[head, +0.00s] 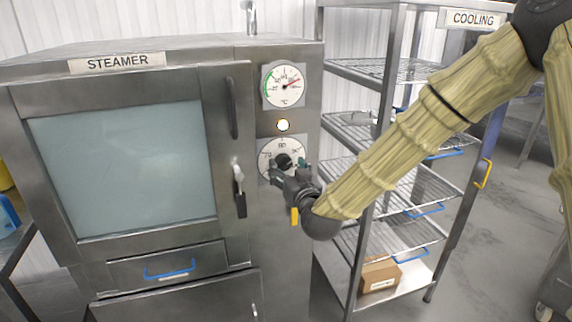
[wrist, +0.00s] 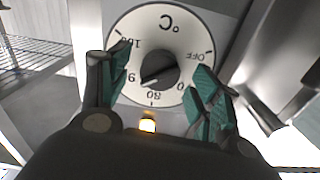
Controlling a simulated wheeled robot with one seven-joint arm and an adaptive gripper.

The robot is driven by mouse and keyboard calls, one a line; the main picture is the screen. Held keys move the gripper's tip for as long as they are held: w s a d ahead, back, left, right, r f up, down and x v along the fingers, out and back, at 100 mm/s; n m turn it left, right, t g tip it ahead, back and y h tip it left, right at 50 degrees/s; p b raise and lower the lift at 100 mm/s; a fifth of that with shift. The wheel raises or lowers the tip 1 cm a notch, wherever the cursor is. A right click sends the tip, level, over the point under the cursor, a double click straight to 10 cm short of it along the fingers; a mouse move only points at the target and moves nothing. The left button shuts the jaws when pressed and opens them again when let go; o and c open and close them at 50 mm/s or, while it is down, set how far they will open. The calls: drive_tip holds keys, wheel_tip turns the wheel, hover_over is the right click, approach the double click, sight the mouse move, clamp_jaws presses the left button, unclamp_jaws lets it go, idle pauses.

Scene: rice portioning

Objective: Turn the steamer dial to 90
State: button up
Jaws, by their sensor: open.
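The steamer (head: 265,215) is a steel cabinet with a glass door. Its round white dial (head: 268,148) is on the right panel, partly hidden behind my gripper (head: 288,168). In the wrist view the dial (wrist: 190,38) is upside down, with a dark knob (wrist: 158,69) at its centre. The knob is slanted, its lower-left end toward the partly hidden 90; I cannot read the exact setting. My open gripper (wrist: 163,68) has its green-padded fingers on either side of the knob, apparently not touching it.
A temperature gauge (head: 284,84) and a lit lamp (head: 283,125) are above the dial. The door handle (head: 239,188) is close left of my gripper. A wire cooling rack (head: 365,205) stands to the right, behind my arm, with a cardboard box (head: 379,274) low down.

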drive_tip(key=shift+x, duration=0.9)
drive_tip(key=c, duration=1)
drive_tip(key=shift+f+m+b, duration=0.1)
drive_tip(key=shift+m+b, duration=0.25)
drive_tip(key=shift+m, duration=0.05)
drive_tip(key=o, duration=1)
drive_tip(key=shift+s, duration=0.15)
